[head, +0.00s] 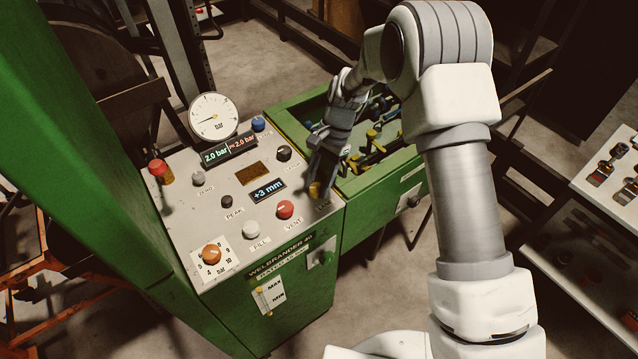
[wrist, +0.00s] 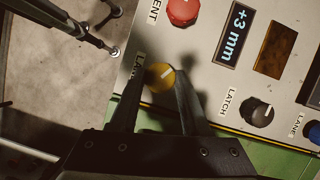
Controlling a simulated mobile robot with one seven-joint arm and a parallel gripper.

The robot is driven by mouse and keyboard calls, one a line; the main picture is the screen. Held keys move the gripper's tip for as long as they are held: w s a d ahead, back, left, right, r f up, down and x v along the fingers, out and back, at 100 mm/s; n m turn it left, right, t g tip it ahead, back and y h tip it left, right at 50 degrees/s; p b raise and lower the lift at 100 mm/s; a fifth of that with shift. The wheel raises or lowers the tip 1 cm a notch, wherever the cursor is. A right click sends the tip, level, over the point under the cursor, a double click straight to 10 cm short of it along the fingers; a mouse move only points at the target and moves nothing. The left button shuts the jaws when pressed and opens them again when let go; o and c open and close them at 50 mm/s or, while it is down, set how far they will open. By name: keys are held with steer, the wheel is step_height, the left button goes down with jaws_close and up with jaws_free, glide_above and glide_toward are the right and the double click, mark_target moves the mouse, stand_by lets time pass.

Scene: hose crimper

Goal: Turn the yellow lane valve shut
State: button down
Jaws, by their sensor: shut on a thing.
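The yellow lane valve (wrist: 160,77) is a round yellow knob with a pale pointer line, near the edge of the grey control panel. Its label beside it is partly covered by my finger. In the wrist view my gripper (wrist: 155,82) has one finger on each side of the knob and is shut on it. The pointer's exact setting is hard to read.
On the panel, the red VENT knob (head: 285,209), white FILL knob (head: 250,228), black LATCH knob (head: 284,153) and blue knob (head: 258,124) stand near. The gauge (head: 213,117) is at the back. A green bin (head: 385,178) with fittings adjoins the panel's right side.

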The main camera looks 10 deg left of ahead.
steer(key=n+h, duration=0.1)
steer(key=n, duration=0.2)
steer(key=n+h+b, duration=0.1)
steer(key=n, duration=0.2)
steer(key=shift+a, duration=0.2)
steer(key=shift+n+g, duration=0.3)
steer(key=shift+c, duration=1.9)
jaws_free()
steer(key=v, duration=1.7)
steer(key=shift+a+r, duration=0.25)
steer(key=shift+a, duration=0.05)
